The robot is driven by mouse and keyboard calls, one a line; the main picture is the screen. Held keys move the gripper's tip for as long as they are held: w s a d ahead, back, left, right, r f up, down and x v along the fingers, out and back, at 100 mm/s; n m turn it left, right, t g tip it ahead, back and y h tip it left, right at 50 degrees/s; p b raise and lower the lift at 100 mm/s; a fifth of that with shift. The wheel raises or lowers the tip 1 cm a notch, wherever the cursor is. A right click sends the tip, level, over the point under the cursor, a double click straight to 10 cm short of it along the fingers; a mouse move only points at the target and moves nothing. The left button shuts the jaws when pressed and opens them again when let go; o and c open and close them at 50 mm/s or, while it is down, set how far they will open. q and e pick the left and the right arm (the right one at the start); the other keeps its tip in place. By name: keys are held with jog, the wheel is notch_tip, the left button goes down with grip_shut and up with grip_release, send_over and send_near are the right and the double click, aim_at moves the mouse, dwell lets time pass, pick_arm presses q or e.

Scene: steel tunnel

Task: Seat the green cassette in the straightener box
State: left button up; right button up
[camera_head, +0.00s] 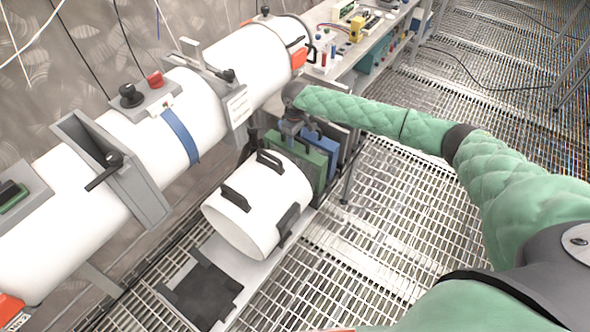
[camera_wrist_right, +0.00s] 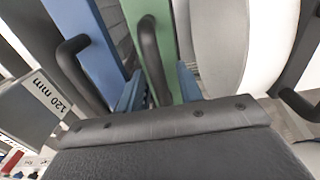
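The green cassette (camera_head: 312,162) stands on edge in a row beside the blue cassette (camera_head: 327,148), right of a white cylinder. In the right wrist view the green cassette (camera_wrist_right: 152,22) has a dark upright handle (camera_wrist_right: 150,60). My right gripper (camera_wrist_right: 160,90) is open, with its blue fingertips on either side of the handle and gaps visible. In the head view this gripper (camera_head: 293,125) is above the cassette tops and its fingers are small. A grey box frame with an open top slot (camera_head: 85,140) on the white tunnel looks like the straightener box. My left gripper is not in view.
A loose white cylinder section (camera_head: 240,222) with black handles lies close left of the cassettes. A grey cassette marked 120 mm (camera_wrist_right: 30,108) stands beyond the blue cassette (camera_wrist_right: 90,25). A cluttered bench (camera_head: 345,62) is behind. The grating floor (camera_head: 400,215) at right is clear.

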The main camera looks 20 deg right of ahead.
jog(key=shift+c, duration=0.5)
grip_shut()
jog(key=shift+r, duration=0.1)
dwell(0.8)
